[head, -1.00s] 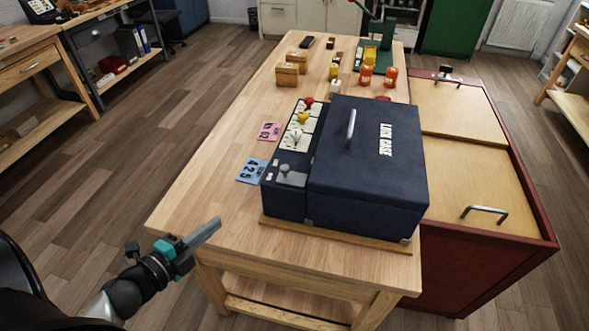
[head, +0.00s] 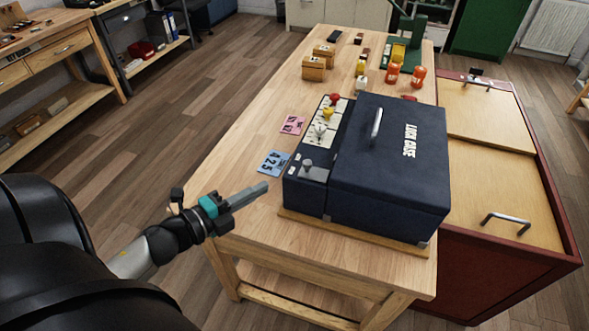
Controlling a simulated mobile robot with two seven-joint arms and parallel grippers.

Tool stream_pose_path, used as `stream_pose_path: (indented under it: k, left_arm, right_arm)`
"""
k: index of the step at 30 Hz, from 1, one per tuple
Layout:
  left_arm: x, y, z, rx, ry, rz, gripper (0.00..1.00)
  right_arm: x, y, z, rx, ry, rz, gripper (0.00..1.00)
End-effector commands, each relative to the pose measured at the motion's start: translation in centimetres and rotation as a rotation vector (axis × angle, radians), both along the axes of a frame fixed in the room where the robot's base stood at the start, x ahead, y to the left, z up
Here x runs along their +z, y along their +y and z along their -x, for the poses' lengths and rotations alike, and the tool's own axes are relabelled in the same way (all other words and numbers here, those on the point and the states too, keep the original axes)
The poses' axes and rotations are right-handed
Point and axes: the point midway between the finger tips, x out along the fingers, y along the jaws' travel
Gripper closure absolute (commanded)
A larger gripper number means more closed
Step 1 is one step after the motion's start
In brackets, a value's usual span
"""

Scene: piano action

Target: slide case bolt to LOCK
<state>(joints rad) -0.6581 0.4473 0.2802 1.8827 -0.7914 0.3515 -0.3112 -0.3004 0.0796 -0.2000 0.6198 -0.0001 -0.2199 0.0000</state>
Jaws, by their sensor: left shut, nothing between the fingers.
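The dark blue case (head: 392,170) stands on the front part of the wooden table, with a handle on its lid and white lettering. Along its left side runs a strip with a grey knob (head: 308,164) on a dark plate at the near end, perhaps the bolt. Farther along the strip are a silver lever (head: 320,131), a yellow knob (head: 328,112) and a red knob (head: 335,98). Any LOCK marking is too small to read. My left gripper (head: 264,187) is shut and empty, left of the case's near corner and apart from it. My right gripper is not in view.
A blue card (head: 273,163) and a pink card (head: 292,125) lie left of the case on the table (head: 236,150). Wooden boxes (head: 315,68) and orange jars (head: 392,74) stand behind it. A red cabinet (head: 490,180) adjoins the right side.

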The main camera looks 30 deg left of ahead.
Motion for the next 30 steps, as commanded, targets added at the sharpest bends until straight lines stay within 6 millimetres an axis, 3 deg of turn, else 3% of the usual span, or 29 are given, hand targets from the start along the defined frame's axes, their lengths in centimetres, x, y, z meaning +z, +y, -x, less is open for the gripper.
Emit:
stream_pose_path:
  k: [18, 30]
  left_arm:
    - [-1.3, -2.1, -8.7, 0.001, -0.001, 0.0, 1.0]
    - [-1.8, -2.6, -10.6, 0.001, 0.001, 0.002, 1.0]
  right_arm:
    - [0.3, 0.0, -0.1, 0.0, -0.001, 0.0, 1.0]
    - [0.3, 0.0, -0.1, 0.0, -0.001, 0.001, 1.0]
